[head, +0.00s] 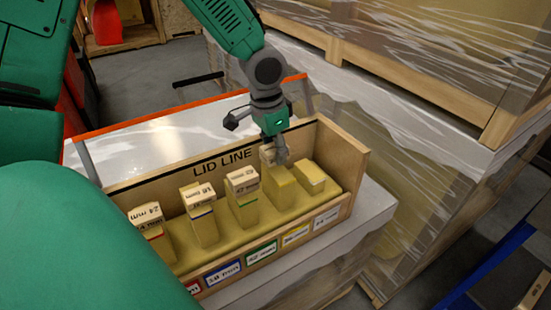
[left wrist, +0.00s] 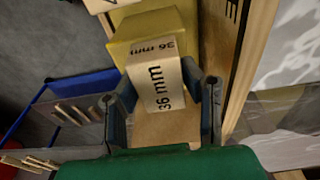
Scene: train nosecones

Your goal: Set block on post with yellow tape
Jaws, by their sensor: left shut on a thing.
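My left gripper (head: 277,148) is at the right part of the wooden box, close above the post for the yellow label (head: 297,234). It is shut on a pale wooden block (left wrist: 162,85) marked 36 mm, with one finger on each side in the left wrist view (left wrist: 160,105). In the head view the block (head: 267,155) is partly hidden by the gripper. The post (head: 283,189) stands just below it; its tape is not clear. I cannot tell whether block and post touch. My right gripper is not in view.
The wooden box (head: 357,170) has a LID LINE mark inside its back wall. Marked blocks stand on the posts with red, blue (head: 199,195) and green tape (head: 242,180). The far right post (head: 312,177) is bare. Wrapped pallets (head: 420,150) stand behind and right.

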